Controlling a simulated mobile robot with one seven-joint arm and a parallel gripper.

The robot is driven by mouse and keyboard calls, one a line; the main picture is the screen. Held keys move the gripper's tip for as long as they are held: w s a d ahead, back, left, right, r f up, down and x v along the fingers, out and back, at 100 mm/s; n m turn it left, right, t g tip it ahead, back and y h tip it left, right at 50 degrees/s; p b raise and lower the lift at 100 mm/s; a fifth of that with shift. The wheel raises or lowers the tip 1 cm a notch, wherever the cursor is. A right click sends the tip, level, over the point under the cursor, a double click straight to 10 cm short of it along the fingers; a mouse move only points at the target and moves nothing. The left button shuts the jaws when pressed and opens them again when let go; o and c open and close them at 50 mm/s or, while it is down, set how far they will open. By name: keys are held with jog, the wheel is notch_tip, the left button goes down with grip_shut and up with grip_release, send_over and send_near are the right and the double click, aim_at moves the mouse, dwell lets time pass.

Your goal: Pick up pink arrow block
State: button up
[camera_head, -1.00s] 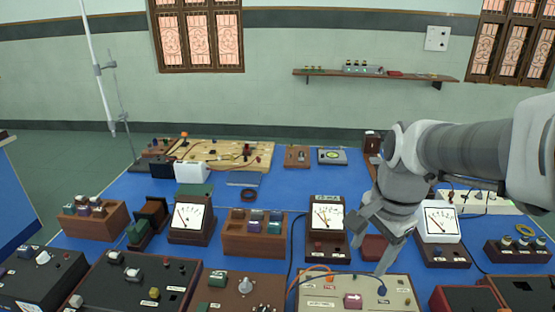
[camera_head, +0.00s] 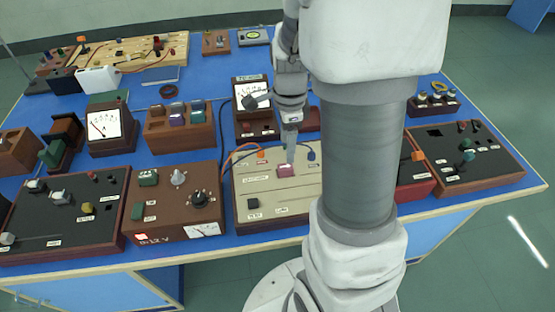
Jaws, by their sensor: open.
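The pink arrow block (camera_head: 286,171) lies on a cream-topped panel (camera_head: 268,200) near the front of the blue bench. Its arrow shape is hard to make out at this size. My gripper (camera_head: 275,128) is open and points down above the back of that panel. One finger ends close above the block in the picture, and the other is up to the left, in front of a meter. I cannot tell whether the finger touches the block. My arm hides the panel's right side.
A brown box with knobs (camera_head: 158,205) stands left of the panel, and a red box (camera_head: 415,178) stands to the right, partly behind my arm. A meter (camera_head: 253,108) stands behind the panel. Orange and dark cables loop over the panel's back edge. The bench's front edge is close.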

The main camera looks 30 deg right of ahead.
aim_at(285, 167)
notch_tip(285, 167, down, 8)
jog(key=shift+w+a+r+b, duration=0.1)
jog(key=shift+a+b, duration=0.05)
jog(key=shift+b, duration=0.7)
grip_shut()
